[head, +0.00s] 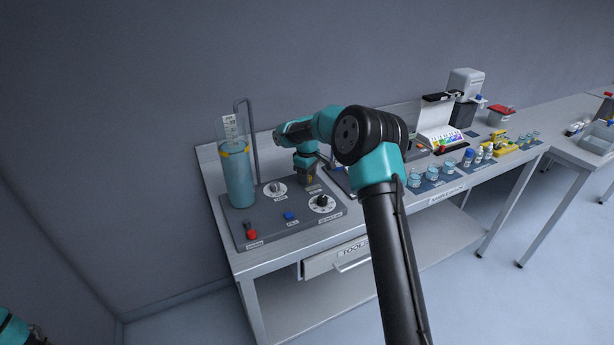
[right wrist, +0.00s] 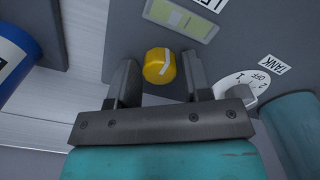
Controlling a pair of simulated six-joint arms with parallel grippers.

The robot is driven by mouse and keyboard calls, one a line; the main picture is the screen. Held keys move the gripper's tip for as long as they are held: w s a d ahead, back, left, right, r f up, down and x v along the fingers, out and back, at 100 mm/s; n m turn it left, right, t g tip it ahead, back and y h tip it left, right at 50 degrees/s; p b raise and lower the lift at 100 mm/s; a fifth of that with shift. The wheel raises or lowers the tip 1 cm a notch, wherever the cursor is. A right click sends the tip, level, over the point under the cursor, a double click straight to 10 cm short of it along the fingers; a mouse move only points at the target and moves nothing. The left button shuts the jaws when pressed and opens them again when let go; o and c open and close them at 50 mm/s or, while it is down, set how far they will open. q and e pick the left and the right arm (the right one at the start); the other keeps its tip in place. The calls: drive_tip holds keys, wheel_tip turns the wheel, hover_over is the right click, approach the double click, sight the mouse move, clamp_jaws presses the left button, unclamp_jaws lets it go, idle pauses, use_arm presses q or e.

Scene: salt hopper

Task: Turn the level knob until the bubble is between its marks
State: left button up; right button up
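The level knob (right wrist: 158,66) is yellow with a white stripe across it; it shows in the right wrist view. My right gripper (right wrist: 162,78) is open, with one finger on each side of the knob and gaps between. I cannot make out the marks clearly. My left gripper is out of view.
The white TANK dial (right wrist: 232,84) sits close to the right finger. On the grey panel (head: 268,240) stand a tall blue-filled cylinder (head: 238,180), a black knob (head: 322,201), a blue button (head: 290,216) and a red control (head: 251,234). A blue container (right wrist: 14,58) is at the wrist view's left.

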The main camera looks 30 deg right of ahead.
drive_tip(key=c, duration=0.6)
drive_tip(key=shift+m, duration=0.3)
drive_tip(key=shift+m, duration=1)
drive_tip(key=o, duration=0.9)
drive_tip(key=shift+r, duration=0.1)
wheel_tip(320, 180, up, 17)
drive_tip(key=shift+r, duration=0.15)
